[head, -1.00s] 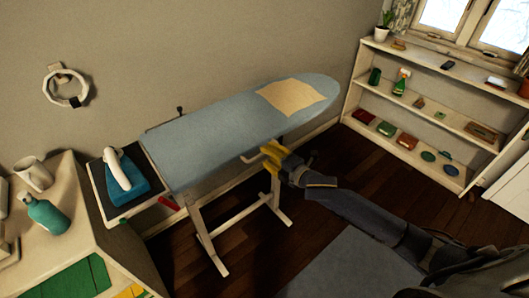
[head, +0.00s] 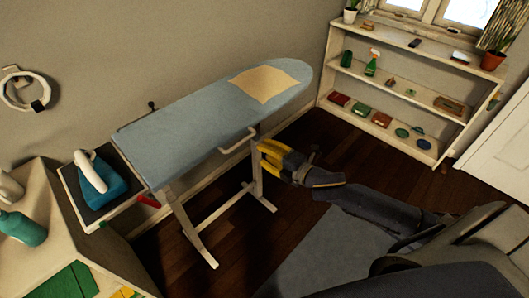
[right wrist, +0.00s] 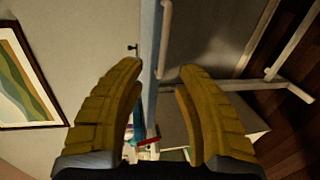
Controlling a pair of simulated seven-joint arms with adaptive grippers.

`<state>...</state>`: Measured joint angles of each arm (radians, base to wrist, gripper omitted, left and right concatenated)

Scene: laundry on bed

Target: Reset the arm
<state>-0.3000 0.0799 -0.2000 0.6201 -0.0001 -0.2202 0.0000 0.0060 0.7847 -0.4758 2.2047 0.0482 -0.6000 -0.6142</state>
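My right arm comes in from the lower right in the head view. Its yellow-fingered right gripper (head: 268,152) is beside the front edge of the ironing board (head: 190,137), near the board's white handle. In the right wrist view the two yellow fingers (right wrist: 158,95) stand apart with nothing between them; the board (right wrist: 151,60) shows edge-on beyond them. A beige cloth (head: 265,84) lies flat on the board's right part. My left gripper is not in view.
A teal and white iron (head: 103,179) sits on the board's left end tray. A white cabinet (head: 110,262) with a teal bottle (head: 22,229) is at the lower left. A white shelf (head: 390,90) with several small items stands at the back right. Dark floor (head: 270,235) lies below.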

